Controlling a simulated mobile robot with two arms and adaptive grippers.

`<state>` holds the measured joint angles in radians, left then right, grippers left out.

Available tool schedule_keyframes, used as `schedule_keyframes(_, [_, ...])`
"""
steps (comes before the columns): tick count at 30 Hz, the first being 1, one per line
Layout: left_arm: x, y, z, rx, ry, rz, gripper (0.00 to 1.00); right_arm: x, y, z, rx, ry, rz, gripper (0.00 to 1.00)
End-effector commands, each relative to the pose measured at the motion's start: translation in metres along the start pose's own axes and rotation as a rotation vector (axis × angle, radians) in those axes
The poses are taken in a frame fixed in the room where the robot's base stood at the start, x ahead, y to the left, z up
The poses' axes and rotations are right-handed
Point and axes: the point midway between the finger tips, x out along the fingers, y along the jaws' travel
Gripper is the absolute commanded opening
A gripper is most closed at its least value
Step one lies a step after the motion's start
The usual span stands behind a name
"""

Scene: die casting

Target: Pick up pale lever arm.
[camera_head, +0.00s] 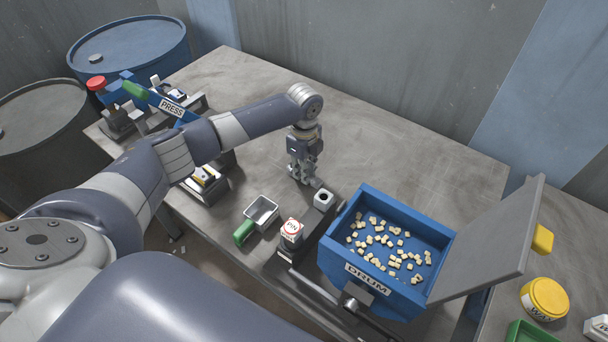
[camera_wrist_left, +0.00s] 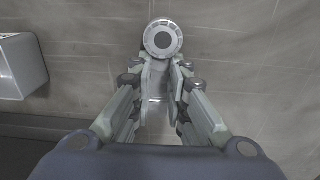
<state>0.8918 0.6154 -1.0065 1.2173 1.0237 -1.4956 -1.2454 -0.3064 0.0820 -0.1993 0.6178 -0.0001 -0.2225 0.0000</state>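A pale grey part, which looks like the pale lever arm, shows in the left wrist view with its round, ring-marked end (camera_wrist_left: 162,38) just beyond my left fingertips. A pale strip shows in the narrow gap between the fingers. In the head view my left gripper (camera_head: 304,174) points down at the table, and a small grey piece shows beside its tips. In the left wrist view my left gripper (camera_wrist_left: 162,72) has its fingers drawn close together around the part; it appears shut on it. The part's underside is hidden. My right gripper is not in view.
A blue drum box (camera_head: 338,228) of pale chips with a raised grey lid stands right. The press (camera_head: 172,105) stands left. The table behind the gripper is clear.

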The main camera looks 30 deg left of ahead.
Motion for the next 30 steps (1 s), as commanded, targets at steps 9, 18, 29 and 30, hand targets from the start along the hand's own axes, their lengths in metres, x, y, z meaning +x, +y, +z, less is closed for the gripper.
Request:
schedule_keyframes(9, [-0.001,-0.001,0.001,-0.001,-0.002,-0.001,0.00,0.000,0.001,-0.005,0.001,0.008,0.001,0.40])
schedule_keyframes(18, [-0.043,-0.002,0.001,-0.001,-0.001,-0.006,0.00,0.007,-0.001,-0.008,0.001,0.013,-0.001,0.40])
schedule_keyframes(29, [-0.097,-0.001,0.001,-0.001,0.000,-0.002,0.00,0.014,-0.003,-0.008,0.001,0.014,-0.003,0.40])
schedule_keyframes(30, [-0.099,-0.001,0.001,-0.001,0.000,-0.002,0.00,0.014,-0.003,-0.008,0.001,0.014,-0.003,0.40])
